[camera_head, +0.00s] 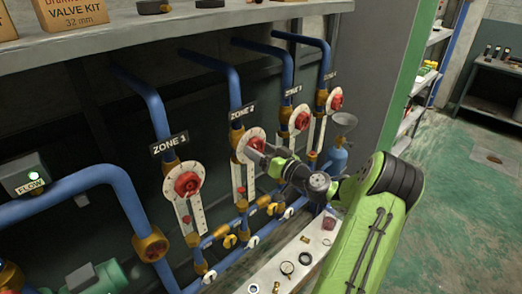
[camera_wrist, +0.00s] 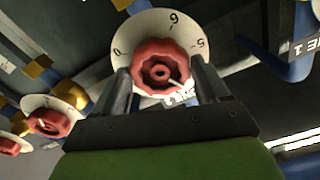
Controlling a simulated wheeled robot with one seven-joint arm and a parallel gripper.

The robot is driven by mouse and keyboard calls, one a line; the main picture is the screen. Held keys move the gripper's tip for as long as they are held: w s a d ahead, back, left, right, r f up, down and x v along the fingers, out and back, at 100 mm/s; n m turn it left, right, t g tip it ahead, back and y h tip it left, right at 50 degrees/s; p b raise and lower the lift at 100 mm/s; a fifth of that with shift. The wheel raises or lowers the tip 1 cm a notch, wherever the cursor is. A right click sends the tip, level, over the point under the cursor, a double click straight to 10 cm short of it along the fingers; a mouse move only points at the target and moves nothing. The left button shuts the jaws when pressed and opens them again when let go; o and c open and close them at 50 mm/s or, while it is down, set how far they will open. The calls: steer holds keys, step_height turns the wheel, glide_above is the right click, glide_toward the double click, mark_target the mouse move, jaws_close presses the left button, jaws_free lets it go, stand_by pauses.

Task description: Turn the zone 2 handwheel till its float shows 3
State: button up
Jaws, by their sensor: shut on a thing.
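The handwheel (camera_wrist: 148,55) is red with a lobed rim and sits on a round white numbered dial (camera_wrist: 126,38). In the head view it is the second wheel (camera_head: 255,145) from the left, partly hidden by my gripper (camera_head: 266,154). The number on the label (camera_head: 242,111) above it is too blurred to read surely. My gripper (camera_wrist: 164,80) is shut on this handwheel, a finger on either side of its rim. Below the dial hangs a white float scale (camera_head: 237,176) with a small red float (camera_head: 241,190); its reading is too small to tell.
A shelf (camera_head: 140,34) overhangs above. A white bench (camera_head: 304,250) with small parts lies below.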

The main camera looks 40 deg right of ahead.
steer(key=shift+f+m+p, duration=0.2)
steer(key=shift+m+p, duration=0.1)
steer(key=shift+m, duration=0.5)
steer(key=shift+r, duration=0.1)
steer(key=shift+m+p, duration=0.5)
steer(key=shift+m, duration=0.1)
steer(key=shift+m+p, duration=0.4)
steer(key=shift+m, duration=0.4)
steer(key=shift+r+m+p, duration=0.15)
steer(key=shift+m+p, duration=0.8)
steer(key=shift+m, duration=0.25)
steer(key=o, duration=1)
steer(key=shift+s, duration=0.1)
steer(key=shift+o, duration=0.2)
